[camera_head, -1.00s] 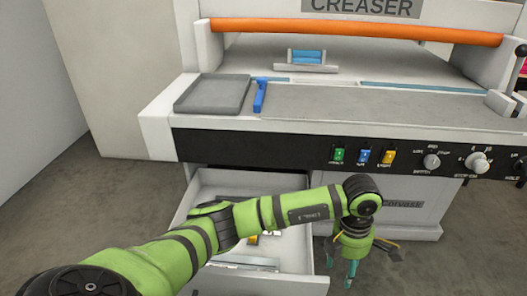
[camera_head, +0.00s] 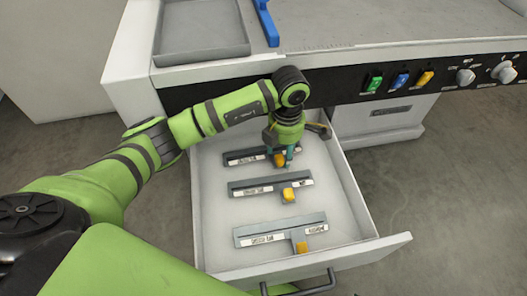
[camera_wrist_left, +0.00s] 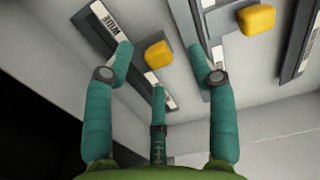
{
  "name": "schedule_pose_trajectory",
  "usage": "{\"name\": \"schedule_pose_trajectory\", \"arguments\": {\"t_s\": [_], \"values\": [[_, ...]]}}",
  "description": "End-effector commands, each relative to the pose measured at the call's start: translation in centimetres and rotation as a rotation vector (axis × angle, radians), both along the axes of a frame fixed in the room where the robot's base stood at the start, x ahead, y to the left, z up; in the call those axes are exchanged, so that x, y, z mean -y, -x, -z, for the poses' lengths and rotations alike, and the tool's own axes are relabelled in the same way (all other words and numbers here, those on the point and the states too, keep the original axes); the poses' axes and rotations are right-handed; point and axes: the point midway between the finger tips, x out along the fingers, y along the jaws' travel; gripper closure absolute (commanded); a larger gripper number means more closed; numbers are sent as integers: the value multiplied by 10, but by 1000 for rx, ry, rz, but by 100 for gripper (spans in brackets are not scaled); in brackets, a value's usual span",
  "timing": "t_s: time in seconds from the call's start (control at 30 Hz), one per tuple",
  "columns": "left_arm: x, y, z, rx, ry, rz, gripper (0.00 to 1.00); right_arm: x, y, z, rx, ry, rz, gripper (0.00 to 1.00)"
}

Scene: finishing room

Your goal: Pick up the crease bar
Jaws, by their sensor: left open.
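Three grey crease bars lie in the open drawer, each with a white label strip and a yellow tab: a far bar (camera_head: 243,158), a middle bar (camera_head: 262,186) and a near bar (camera_head: 262,231). My left gripper (camera_head: 284,160) is open, pointing down over the far bar near its yellow tab and partly hiding it. In the left wrist view its teal fingers (camera_wrist_left: 160,62) spread around a yellow tab (camera_wrist_left: 158,54) on a labelled bar (camera_wrist_left: 110,22), with nothing gripped. Whether a finger touches the bar is unclear. My right gripper is not in view.
The white drawer (camera_head: 217,235) has raised walls and a dark front handle (camera_head: 305,288). The creaser's black control panel (camera_head: 345,90) with buttons and knobs overhangs the drawer's rear. A grey tray (camera_head: 200,32) and blue tool (camera_head: 266,22) are on top.

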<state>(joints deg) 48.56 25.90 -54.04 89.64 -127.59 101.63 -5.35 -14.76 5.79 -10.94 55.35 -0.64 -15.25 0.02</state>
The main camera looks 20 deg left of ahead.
Motion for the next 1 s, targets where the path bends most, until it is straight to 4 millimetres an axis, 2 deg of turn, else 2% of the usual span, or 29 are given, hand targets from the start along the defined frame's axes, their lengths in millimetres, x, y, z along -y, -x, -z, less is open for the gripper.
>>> {"name": "schedule_pose_trajectory", "arguments": {"t_s": [0.1, 0.2, 0.5, 0.57, 0.6, 0.63, 0.67, 1.0], "values": [[-5, 0, 21, -6, -1, -1, 43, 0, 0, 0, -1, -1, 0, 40], [-4, -1, 32, -3, 0, -1, 43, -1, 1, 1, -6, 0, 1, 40], [-4, -1, 36, -1, -1, 1, 43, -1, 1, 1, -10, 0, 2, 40], [-4, -1, 36, -1, -1, 1, 67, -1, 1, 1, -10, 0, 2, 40], [-4, -1, 36, -1, -1, 1, 83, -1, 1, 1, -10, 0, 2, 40], [-4, -1, 36, -1, -1, 1, 95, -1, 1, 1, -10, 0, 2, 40], [-4, -1, 36, -1, -1, 0, 100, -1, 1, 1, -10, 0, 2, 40], [-4, -1, 35, -1, -1, 0, 100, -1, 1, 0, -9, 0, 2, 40]]}}
